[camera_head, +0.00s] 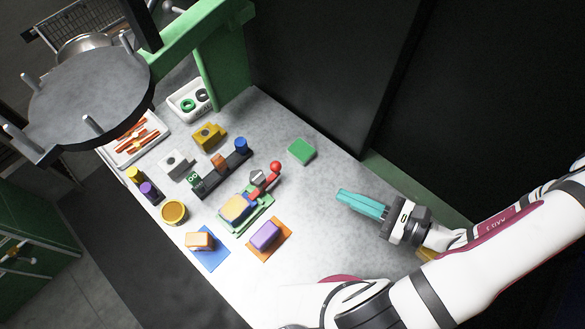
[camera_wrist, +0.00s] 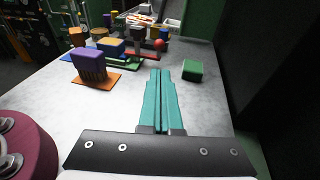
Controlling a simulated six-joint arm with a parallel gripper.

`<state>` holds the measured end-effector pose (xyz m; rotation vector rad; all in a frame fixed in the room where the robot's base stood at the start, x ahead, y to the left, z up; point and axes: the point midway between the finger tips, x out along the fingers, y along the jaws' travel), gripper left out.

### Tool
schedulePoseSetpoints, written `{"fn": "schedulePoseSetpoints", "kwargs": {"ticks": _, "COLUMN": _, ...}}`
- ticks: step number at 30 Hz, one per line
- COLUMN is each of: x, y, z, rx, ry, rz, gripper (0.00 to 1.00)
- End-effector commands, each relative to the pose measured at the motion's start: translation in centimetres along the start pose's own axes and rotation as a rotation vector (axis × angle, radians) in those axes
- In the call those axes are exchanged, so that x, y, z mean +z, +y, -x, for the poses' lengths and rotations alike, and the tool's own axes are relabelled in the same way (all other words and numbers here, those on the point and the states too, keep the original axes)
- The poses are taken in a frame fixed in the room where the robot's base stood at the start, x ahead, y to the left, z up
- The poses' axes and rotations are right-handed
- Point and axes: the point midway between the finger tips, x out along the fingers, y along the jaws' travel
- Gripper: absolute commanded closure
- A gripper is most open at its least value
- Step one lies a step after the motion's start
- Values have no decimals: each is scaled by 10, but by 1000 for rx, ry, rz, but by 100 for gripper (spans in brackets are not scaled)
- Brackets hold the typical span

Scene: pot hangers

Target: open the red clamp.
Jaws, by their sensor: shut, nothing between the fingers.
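The red clamp (camera_head: 262,184) stands near the middle of the table, with a red ball-ended handle. It sits at the end of a green base (camera_head: 262,216) that bears a yellow-and-blue block (camera_head: 235,208). The ball end (camera_wrist: 158,44) shows small and far off in the wrist view, beyond my fingers; the rest of the clamp is hard to make out there. My gripper (camera_head: 341,195) has long teal fingers, shut and empty. It is to the right of the clamp, apart from it. The fingers (camera_wrist: 159,72) point toward the far end of the table in the wrist view.
A green block (camera_head: 301,152) lies to the right of the clamp, and shows right of my fingers in the wrist view (camera_wrist: 193,71). A dark rack (camera_head: 215,178) stands behind. Bare table lies between clamp and gripper.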

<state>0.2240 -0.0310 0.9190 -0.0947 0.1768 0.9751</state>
Motion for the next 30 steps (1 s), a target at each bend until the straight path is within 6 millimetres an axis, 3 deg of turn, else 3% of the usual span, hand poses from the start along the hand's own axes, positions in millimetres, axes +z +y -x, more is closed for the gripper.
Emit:
{"fn": "schedulePoseSetpoints", "kwargs": {"ticks": 5, "x": 0, "y": 1, "z": -13, "rx": 6, "ry": -2, "rz": 0, "gripper": 100}}
{"fn": "schedulePoseSetpoints", "kwargs": {"ticks": 21, "x": 0, "y": 3, "z": -122, "rx": 10, "ry": 1, "rz": 0, "gripper": 100}}
{"fn": "schedulePoseSetpoints", "kwargs": {"ticks": 30, "x": 0, "y": 1, "z": -141, "rx": 3, "ry": 0, "rz": 0, "gripper": 100}}
